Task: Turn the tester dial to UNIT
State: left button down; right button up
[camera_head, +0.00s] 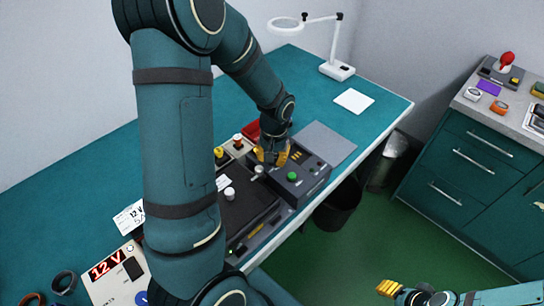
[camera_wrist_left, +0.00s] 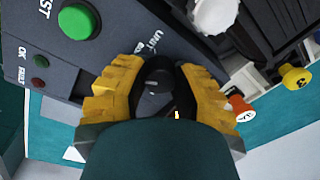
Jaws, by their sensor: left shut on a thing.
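The tester (camera_head: 314,183) is a dark grey box on the teal bench, with a round green button (camera_head: 292,177). In the left wrist view, its black dial (camera_wrist_left: 158,75) sits between the yellow fingers of my left gripper (camera_wrist_left: 157,92), which is shut on it. UNIT lettering shows just above the dial; the dial's pointer setting cannot be made out. The green button (camera_wrist_left: 78,20) and the OK and FAULT lamps (camera_wrist_left: 40,72) are to the left. In the head view, my left gripper (camera_head: 272,155) is at the tester's far left part. My right gripper (camera_head: 389,288) is low at right, away from the bench.
A white knob (camera_wrist_left: 213,14), a yellow knob marked 3 (camera_wrist_left: 296,79) and an orange knob (camera_wrist_left: 242,110) are near the left gripper. A 12 V unit (camera_head: 120,278) is at the bench's front left. A grey mat (camera_head: 322,143) lies behind the tester. A green cabinet (camera_head: 470,165) stands at right.

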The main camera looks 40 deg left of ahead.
pick_arm(q)
jog(key=m, duration=0.3)
jog(key=shift+m, duration=0.4)
jog(key=m, duration=0.2)
jog(key=shift+m, duration=0.4)
jog(key=m+p, duration=0.1)
jog(key=m, duration=0.2)
jog(key=shift+m+t+p, duration=0.3)
jog(key=shift+m+p, duration=0.15)
jog(key=shift+m, duration=1.15)
jog(key=c, duration=0.7)
grip_release()
